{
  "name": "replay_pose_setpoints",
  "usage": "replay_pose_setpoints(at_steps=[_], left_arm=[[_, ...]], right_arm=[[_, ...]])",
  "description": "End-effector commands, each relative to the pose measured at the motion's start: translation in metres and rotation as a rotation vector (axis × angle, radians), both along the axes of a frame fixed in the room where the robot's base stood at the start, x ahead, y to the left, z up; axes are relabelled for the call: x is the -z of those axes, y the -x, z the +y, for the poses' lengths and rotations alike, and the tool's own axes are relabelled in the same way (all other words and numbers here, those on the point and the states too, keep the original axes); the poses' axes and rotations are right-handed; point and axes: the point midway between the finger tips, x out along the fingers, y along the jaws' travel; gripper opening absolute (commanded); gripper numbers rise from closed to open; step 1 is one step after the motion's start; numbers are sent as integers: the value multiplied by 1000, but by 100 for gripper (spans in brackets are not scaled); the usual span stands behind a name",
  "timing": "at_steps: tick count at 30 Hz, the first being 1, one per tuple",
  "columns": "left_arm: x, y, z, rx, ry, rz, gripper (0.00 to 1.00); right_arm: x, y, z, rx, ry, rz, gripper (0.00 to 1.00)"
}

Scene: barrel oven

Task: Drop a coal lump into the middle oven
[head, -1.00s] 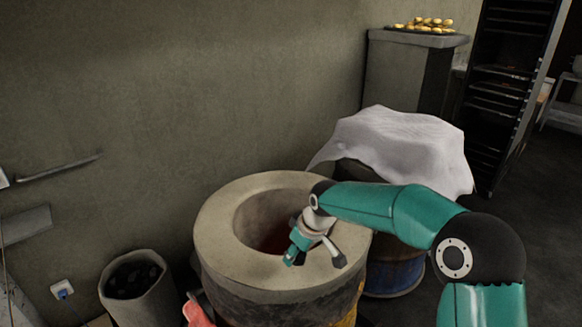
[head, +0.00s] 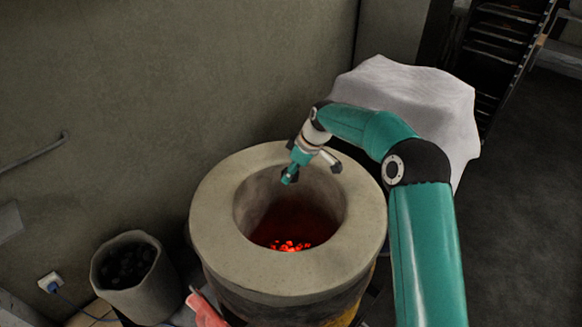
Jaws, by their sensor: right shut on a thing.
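The middle oven (head: 215,225) is a round barrel with a thick pale rim and an open top. Red glowing coals (head: 290,246) lie at its bottom. My right gripper (head: 291,174) is above the opening, towards the far side, pointing down. It is shut on a small dark thing, which looks like a coal lump; the fingers mostly hide it. A grey bin (head: 150,297) with dark coal lumps (head: 126,264) inside stands at the left of the oven. My left gripper is not in view.
A barrel covered by a white cloth (head: 405,95) stands behind the oven on the right. A red thing (head: 205,311) is at the oven's near left side. A dark rack (head: 495,50) stands at the back right. The floor at the right is clear.

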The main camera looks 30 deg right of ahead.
Motion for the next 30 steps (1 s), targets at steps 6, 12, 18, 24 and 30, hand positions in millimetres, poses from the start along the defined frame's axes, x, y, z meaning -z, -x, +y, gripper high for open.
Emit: replay_pose_setpoints(at_steps=[6,12,18,24,30], left_arm=[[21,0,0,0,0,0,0],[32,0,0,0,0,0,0],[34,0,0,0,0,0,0],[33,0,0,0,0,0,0],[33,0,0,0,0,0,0]], right_arm=[[29,2,-5,9,0,1,14],[46,2,-6,11,1,1,14],[50,2,-6,11,1,0,14],[50,3,-6,12,0,0,49],[50,3,-6,12,0,0,75]])
